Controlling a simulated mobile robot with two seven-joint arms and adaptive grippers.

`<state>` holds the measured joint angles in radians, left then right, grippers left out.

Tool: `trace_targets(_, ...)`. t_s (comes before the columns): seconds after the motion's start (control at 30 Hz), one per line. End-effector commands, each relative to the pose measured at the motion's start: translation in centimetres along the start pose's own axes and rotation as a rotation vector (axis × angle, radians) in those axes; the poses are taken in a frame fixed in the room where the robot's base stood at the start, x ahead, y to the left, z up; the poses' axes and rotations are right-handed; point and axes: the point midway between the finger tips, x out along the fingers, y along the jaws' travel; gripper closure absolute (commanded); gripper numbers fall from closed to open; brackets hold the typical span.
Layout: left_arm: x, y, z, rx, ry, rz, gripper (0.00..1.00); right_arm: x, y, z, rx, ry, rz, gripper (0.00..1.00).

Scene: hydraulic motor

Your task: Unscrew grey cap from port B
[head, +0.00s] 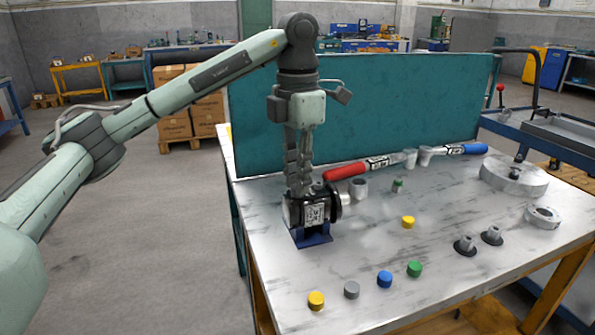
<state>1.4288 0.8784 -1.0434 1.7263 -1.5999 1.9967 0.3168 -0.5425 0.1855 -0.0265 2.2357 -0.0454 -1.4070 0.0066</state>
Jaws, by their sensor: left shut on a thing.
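The hydraulic motor (315,209), a black body with a white label and a silver end on its right, sits on a blue stand (312,236) near the left edge of the table. My left gripper (299,189) points straight down over the top of the motor. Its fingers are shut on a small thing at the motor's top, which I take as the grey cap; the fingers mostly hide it. Port B cannot be made out. A separate loose grey cap (351,290) lies at the table's front. My right gripper is not in view.
The metal table (360,245) holds loose yellow (316,300), blue (385,279) and green (414,268) caps in front. A teal panel (380,112) stands along the back. The table's middle is mostly clear.

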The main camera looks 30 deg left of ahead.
Motion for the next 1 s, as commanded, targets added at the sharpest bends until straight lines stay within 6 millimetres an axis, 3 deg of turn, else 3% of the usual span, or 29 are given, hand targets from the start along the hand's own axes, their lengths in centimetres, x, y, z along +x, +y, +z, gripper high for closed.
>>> trace_targets(0.13,-0.11,0.04,0.0,-0.108,-0.002,0.001,1.0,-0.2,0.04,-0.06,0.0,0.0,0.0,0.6)
trace_targets(0.43,-0.09,0.04,0.01,-0.133,-0.002,0.001,1.0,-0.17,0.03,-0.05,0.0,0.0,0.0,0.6)
trace_targets(0.7,-0.12,0.01,0.02,-0.466,-0.002,0.0,1.0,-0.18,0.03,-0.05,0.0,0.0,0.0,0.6)
trace_targets(0.97,-0.15,0.02,0.02,-0.514,-0.002,0.0,1.0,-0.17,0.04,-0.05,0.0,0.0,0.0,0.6)
trace_targets(1.0,-0.15,0.02,0.02,-0.514,-0.002,0.0,0.8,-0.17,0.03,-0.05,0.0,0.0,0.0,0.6)
